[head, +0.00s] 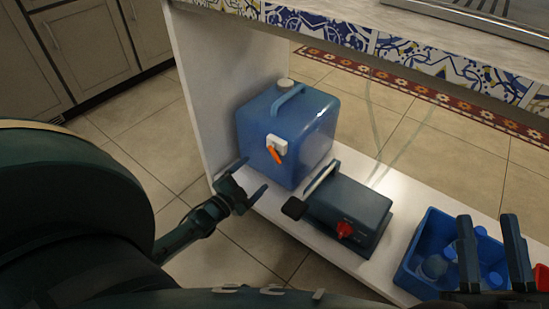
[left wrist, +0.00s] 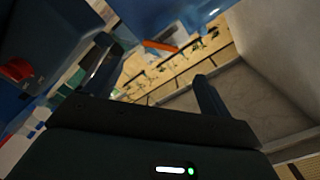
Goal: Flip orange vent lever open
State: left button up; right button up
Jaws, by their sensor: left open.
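The orange vent lever (head: 274,155) sits on a white fitting (head: 277,143) on the front of the blue tank (head: 312,140), and slants down to the right. The lever also shows in the left wrist view (left wrist: 160,46), beyond and between the fingers. My left gripper (head: 254,178) is open and empty, in front of and below the lever, apart from it in the picture. Its fingers frame the left wrist view (left wrist: 155,85). My right gripper (head: 491,238) is open over the blue crate at lower right, with no object visible between its fingers.
A dark blue box (head: 350,205) with a red knob (head: 345,229) and a black-ended handle stands right of the tank on the white shelf (head: 330,250). The blue crate (head: 409,268) holds bottles. A white side panel (head: 205,80) stands left and a patterned counter edge (head: 350,37) lies above.

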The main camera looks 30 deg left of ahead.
aim_at(274, 156)
pick_arm(q)
jog(key=w+b, duration=0.1)
jog(key=w, duration=0.2)
jog(key=w+b, duration=0.1)
jog(key=w, duration=0.2)
jog(key=w+b, duration=0.1)
jog(key=w, duration=0.2)
jog(key=shift+w+d+f+b, duration=0.1)
jog(key=shift+w+d+b, duration=0.05)
jog(key=shift+d+b, duration=0.2)
jog(key=shift+w, duration=0.35)
pick_arm(e)
jog(key=r+n+y, duration=0.1)
jog(key=n+y, duration=0.1)
jog(key=r+n+y, duration=0.4)
jog(key=shift+s+d, duration=0.25)
jog(key=shift+s, duration=0.05)
pick_arm(q)
jog(key=c, duration=0.9)
jog(key=shift+c, duration=0.4)
jog(key=shift+a+f+m, duration=0.1)
jog(key=shift+a+m, duration=0.05)
jog(key=shift+m, duration=0.95)
jog(key=o, duration=1)
